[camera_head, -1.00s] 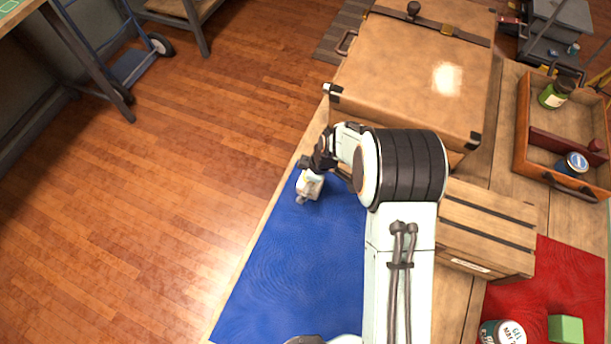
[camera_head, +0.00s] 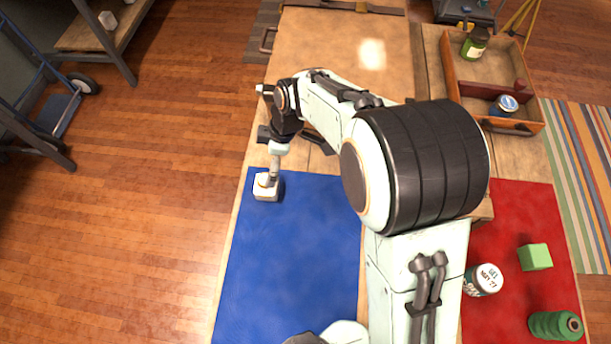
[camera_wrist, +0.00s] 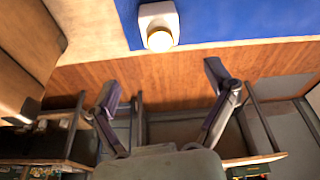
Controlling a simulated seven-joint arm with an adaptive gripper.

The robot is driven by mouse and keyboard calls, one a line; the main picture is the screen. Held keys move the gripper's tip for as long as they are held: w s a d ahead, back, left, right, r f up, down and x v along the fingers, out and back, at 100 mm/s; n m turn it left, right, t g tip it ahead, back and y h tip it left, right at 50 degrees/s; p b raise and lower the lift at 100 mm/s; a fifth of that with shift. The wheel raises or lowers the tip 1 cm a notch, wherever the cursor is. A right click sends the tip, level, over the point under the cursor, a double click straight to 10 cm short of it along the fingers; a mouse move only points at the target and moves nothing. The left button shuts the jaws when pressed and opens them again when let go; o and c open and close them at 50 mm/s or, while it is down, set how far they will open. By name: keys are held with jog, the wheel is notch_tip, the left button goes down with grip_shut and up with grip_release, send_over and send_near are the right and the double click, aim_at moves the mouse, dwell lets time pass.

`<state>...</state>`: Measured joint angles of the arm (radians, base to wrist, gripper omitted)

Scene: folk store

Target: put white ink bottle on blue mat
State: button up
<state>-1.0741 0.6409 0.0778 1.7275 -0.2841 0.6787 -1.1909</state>
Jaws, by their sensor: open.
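The white ink bottle (camera_head: 265,188), a small squarish white bottle with a tan cap, stands on the blue mat (camera_head: 292,250) near its far left corner. In the wrist view the bottle (camera_wrist: 159,14) is at the top, close to the edge of the blue mat (camera_wrist: 230,20). My gripper (camera_head: 274,170) is above the bottle in the head view and partly overlaps it. In the wrist view my gripper (camera_wrist: 161,86) has its fingers spread, with nothing between them and the bottle beyond the tips.
A large tan case (camera_head: 330,45) stands behind the mat. A wooden tray (camera_head: 455,80) with a green jar (camera_head: 475,43) and a blue-lidded jar (camera_head: 506,104) is at the back right. A red mat (camera_head: 510,225) holds a tin (camera_head: 483,280), a green block (camera_head: 535,257) and a thread spool (camera_head: 555,326).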

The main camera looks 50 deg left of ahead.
jog(key=w+d+r+m+t, duration=0.1)
jog(key=w+d+r+m, duration=0.3)
jog(key=d, duration=0.4)
jog(key=w+d+r+m, duration=0.35)
jog(key=d+m, duration=0.25)
jog(key=d, duration=0.3)
jog(key=w+d+r+m+t, duration=0.1)
jog(key=w+d+r+m, duration=0.3)
jog(key=d, duration=0.4)
jog(key=s+d+r+m+h, duration=0.1)
jog(key=s+d+m, duration=0.9)
jog(key=d+m, duration=0.3)
jog(key=shift+s+d+m, duration=0.3)
jog(key=shift+s+d, duration=0.05)
jog(key=shift+d, duration=0.3)
